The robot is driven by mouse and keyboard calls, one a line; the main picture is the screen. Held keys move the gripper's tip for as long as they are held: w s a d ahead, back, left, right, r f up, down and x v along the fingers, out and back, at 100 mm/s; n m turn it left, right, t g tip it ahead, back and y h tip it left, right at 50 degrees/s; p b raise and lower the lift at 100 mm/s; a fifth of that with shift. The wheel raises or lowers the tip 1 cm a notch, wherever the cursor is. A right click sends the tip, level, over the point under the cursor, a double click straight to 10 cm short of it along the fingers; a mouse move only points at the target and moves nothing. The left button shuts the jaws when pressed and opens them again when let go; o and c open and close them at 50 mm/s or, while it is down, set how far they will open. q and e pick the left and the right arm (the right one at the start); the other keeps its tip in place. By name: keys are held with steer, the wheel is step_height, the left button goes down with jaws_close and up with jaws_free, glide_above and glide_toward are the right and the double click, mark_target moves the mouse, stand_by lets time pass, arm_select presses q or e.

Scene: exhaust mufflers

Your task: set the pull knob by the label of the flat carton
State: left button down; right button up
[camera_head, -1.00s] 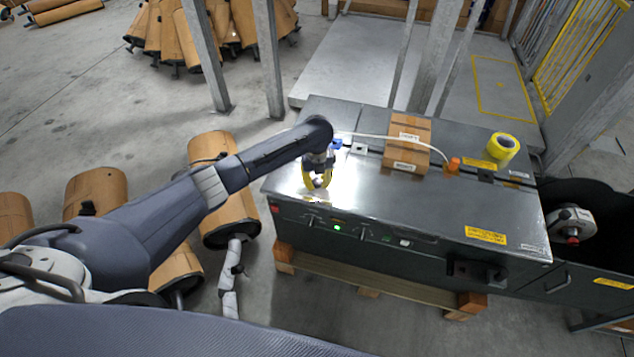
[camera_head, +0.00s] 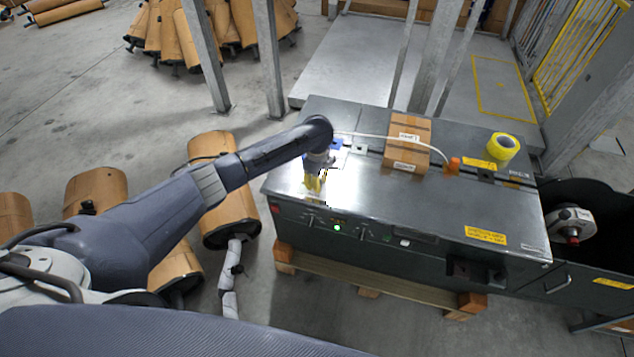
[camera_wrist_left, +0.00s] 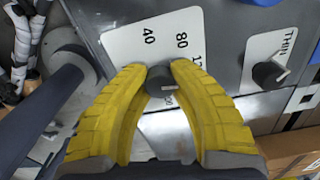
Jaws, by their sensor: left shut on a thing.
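My left gripper (camera_head: 316,188) reaches over the front left of the dark machine (camera_head: 400,215). In the left wrist view, its yellow fingers (camera_wrist_left: 160,78) are shut on a dark round knob (camera_wrist_left: 160,86). The knob sits on a white dial plate (camera_wrist_left: 130,38) marked 40, 80 and further numbers partly hidden by the fingers. A second dark knob (camera_wrist_left: 268,73) stands to the right on a plate marked THIN. The flat brown carton (camera_head: 422,130) lies on the machine top; its white labels (camera_head: 404,167) are too small to read here. My right gripper is not in view.
A yellow tape roll (camera_head: 503,147) and an orange object (camera_head: 453,165) stand on the machine top. Brown-wrapped mufflers (camera_head: 222,175) stand on the floor to the left. The front right of the machine top is clear.

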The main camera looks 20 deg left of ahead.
arm_select(q)
steer(key=n, duration=0.4)
steer(key=shift+n, duration=0.3)
steer(key=n, duration=0.5)
steer(key=shift+n, duration=0.3)
steer(key=n, duration=0.4)
steer(key=shift+n, duration=0.3)
steer(key=n, duration=0.4)
steer(key=shift+n, duration=0.6)
steer(key=c, duration=1)
jaws_free()
steer(key=shift+r, duration=6)
